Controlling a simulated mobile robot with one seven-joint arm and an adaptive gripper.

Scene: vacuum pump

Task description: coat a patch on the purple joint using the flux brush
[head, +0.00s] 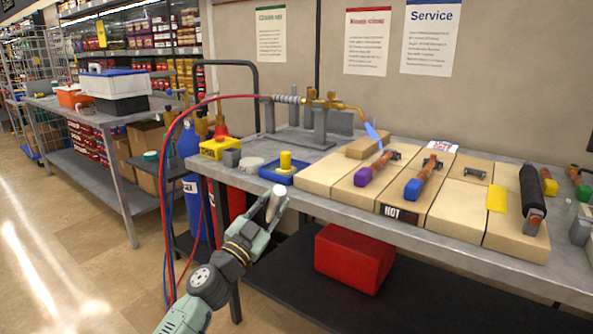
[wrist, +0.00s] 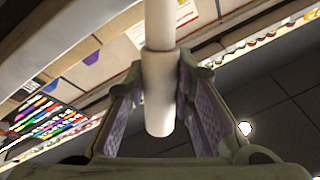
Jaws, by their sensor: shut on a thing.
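The purple joint (head: 368,176) is a purple fitting on a copper tube with a dark clamp, lying on the pale bricks on the bench. My gripper (head: 268,210) is in front of the bench's front left edge, apart from the joint and to its left. It is shut on a pale cylindrical handle, which I take to be the flux brush (head: 276,204). In the wrist view the cream handle (wrist: 157,95) stands between the two fingers. The brush's bristles are not clear in either view.
A torch with a blue flame (head: 372,132) points toward the bricks behind the purple joint. A blue-capped tube (head: 413,189) lies right of it, near a HOT sign (head: 400,215). A blue tray (head: 283,172) with a yellow cylinder and a yellow box (head: 219,148) stand at left.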

